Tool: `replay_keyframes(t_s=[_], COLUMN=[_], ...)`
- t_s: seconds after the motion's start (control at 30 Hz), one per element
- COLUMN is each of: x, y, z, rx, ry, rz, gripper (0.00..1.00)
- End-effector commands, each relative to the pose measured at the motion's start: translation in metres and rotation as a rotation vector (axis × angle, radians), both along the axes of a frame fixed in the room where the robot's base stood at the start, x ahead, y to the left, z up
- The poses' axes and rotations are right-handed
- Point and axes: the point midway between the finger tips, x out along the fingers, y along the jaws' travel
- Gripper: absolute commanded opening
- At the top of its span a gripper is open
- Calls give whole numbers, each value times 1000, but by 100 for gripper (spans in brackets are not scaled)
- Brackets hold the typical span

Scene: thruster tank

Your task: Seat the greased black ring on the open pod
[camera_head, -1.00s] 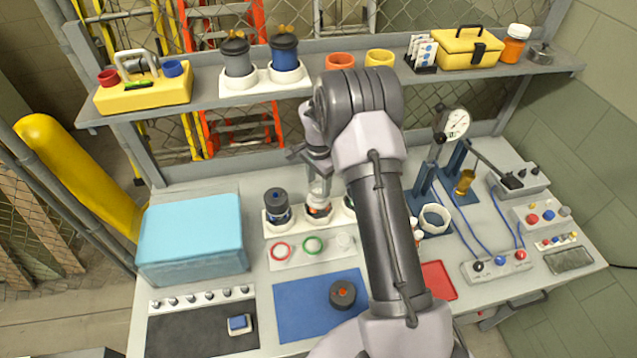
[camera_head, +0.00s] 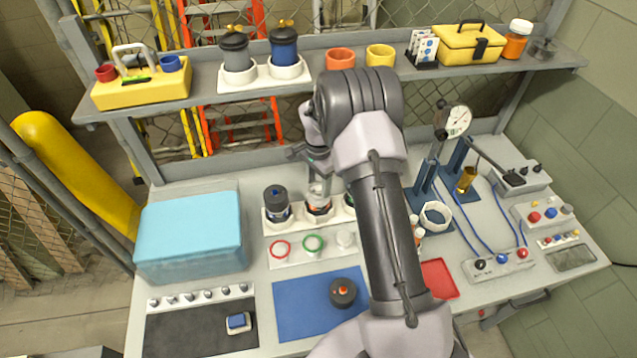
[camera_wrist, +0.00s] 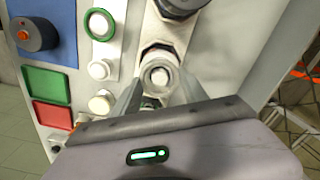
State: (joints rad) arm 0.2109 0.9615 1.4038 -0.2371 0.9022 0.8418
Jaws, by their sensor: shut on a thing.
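My gripper (camera_wrist: 155,90) is shut on a pale, round-topped cylindrical piece (camera_wrist: 160,74). In the head view this pale piece (camera_head: 318,191) is upright over the middle pod (camera_head: 318,208), which shows an orange band. It seems to meet the pod's top, but I cannot tell whether it is seated. I cannot make out a black ring; it may be hidden under the piece or fingers.
A dark pod (camera_head: 276,203) stands left in the white rack, close to my gripper; another is partly hidden by my arm. A black cap (camera_head: 342,292) lies on the blue mat (camera_head: 295,310). Small bottles (camera_head: 417,233) and a red tray (camera_head: 438,279) are right of my arm.

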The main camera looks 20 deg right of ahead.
Motion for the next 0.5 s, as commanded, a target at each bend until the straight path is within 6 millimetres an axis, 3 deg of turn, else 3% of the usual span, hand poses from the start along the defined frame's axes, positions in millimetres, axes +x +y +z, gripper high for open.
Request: replay_keyframes(t_s=[0.5], x=[0], y=[0], z=[-11], rx=[0], ry=[0], rz=[0], gripper=[14])
